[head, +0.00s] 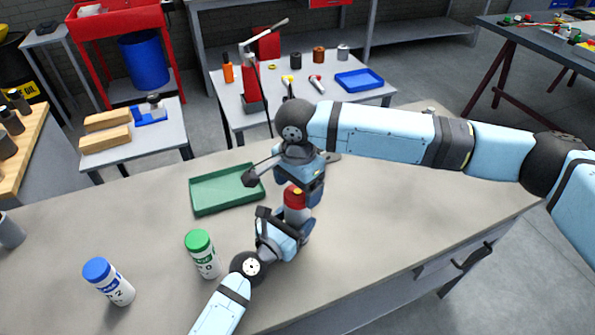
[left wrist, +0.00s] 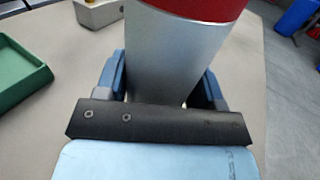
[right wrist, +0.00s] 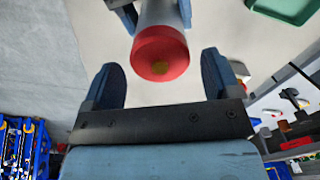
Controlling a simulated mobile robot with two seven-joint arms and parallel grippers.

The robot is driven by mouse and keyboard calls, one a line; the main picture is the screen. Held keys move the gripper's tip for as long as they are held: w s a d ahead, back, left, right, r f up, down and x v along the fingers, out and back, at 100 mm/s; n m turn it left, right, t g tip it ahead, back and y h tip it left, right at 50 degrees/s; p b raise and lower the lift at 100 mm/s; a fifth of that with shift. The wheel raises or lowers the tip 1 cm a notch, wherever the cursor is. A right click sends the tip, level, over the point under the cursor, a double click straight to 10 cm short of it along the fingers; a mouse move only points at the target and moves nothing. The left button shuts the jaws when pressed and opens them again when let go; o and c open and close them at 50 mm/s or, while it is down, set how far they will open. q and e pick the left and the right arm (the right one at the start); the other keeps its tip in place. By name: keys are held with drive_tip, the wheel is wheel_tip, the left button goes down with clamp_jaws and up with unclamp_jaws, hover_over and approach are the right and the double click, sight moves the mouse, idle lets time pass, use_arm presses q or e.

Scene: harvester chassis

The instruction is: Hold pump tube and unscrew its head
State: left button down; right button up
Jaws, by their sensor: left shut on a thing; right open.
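The pump tube (head: 297,214) is a silver cylinder with a red head (head: 295,195), standing about upright over the workbench. My left gripper (head: 284,228) is shut around the tube below the head. The left wrist view shows the silver tube (left wrist: 182,55) between the blue fingers, with the red head (left wrist: 195,8) cut off by the top edge. My right gripper (right wrist: 165,82) is open just above the head, its fingers pointing down. In the right wrist view the red head (right wrist: 158,58) lies ahead between the spread fingertips, not gripped. Whether the tube's bottom touches the bench is hidden.
A green tray (head: 225,192) lies on the workbench (head: 400,215) behind and left of the tube. A green-capped bottle (head: 203,256) and a blue-capped bottle (head: 108,282) stand at the front left. The bench's right side is clear.

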drive_tip(key=shift+f, duration=0.85)
